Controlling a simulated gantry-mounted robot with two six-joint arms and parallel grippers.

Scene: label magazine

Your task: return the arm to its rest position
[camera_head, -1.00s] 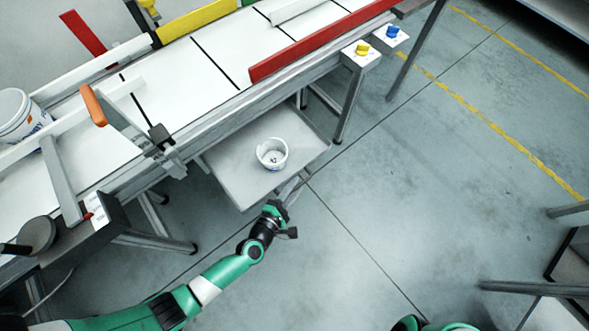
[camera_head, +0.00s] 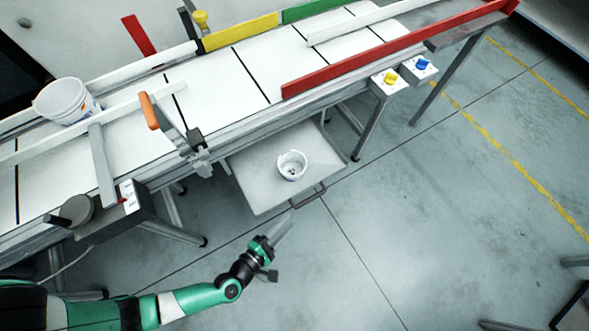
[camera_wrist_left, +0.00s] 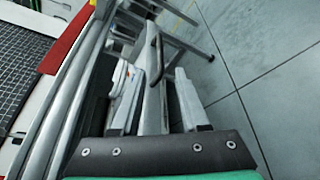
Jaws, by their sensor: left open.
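My left arm comes in from the lower left in the head view. Its gripper (camera_head: 284,227) is open and empty over the floor, just in front of the pull-out tray (camera_head: 255,197) under the conveyor. In the left wrist view the two pale fingers of my left gripper (camera_wrist_left: 157,95) stand apart. A small white tub (camera_head: 291,165) stands upright on the tray, apart from the gripper. The tray's handle (camera_head: 309,197) is at its front edge and also shows in the wrist view (camera_wrist_left: 156,58). My right gripper is in neither view.
The conveyor (camera_head: 215,88) runs diagonally above, with a red rail (camera_head: 380,55) and a white bucket (camera_head: 66,101) on it. A bracket with an orange handle (camera_head: 149,111) sticks out at its near edge.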

